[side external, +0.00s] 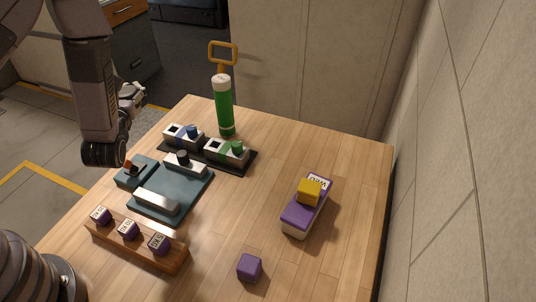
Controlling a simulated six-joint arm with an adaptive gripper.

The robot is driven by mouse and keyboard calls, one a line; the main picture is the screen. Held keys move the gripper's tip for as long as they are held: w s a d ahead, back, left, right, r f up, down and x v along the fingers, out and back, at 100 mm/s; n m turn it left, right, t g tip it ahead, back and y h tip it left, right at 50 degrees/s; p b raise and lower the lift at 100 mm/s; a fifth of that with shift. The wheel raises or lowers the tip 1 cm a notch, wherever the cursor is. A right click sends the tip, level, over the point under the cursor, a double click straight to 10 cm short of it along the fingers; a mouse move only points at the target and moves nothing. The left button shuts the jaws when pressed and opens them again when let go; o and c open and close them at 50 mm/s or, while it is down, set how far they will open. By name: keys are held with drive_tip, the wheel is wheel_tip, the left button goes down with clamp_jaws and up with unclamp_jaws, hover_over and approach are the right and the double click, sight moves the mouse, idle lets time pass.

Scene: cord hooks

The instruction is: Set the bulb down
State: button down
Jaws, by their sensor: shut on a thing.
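My gripper (130,98) is at the left, partly hidden behind my own wrist, above and beyond the table's left edge. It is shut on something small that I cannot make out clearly. No bulb can be told apart on the table.
On the wooden table (335,160) stand a green cylinder with a white top (224,108), a dark tray with two blocks (205,157), a blue-grey fixture (190,195), a wooden rack with purple-sided blocks (150,250), a purple and white box under a yellow block (300,217), and a purple cube (250,267). The right side is mostly clear.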

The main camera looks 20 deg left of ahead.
drive_tip(key=s+d+f+m+t+h, duration=0.1)
drive_tip(key=s+d+f+m+h, duration=0.15)
drive_tip(key=d+f, duration=0.45)
drive_tip(key=s+d+f+m+h, duration=0.2)
drive_tip(key=d+h, duration=0.2)
drive_tip(key=d, duration=0.7)
drive_tip(key=s+d+f+m+t+h, duration=0.15)
drive_tip(key=d+f+h, duration=0.3)
drive_tip(key=d, duration=0.45)
drive_tip(key=shift+m+y, duration=0.3)
drive_tip(key=shift+y, duration=0.2)
drive_tip(key=shift+d+f, duration=0.15)
drive_tip(key=shift+f, duration=3)
drive_tip(key=shift+f, duration=0.55)
drive_tip(key=shift+c, duration=1.8)
unclamp_jaws()
drive_tip(key=shift+g, duration=0.25)
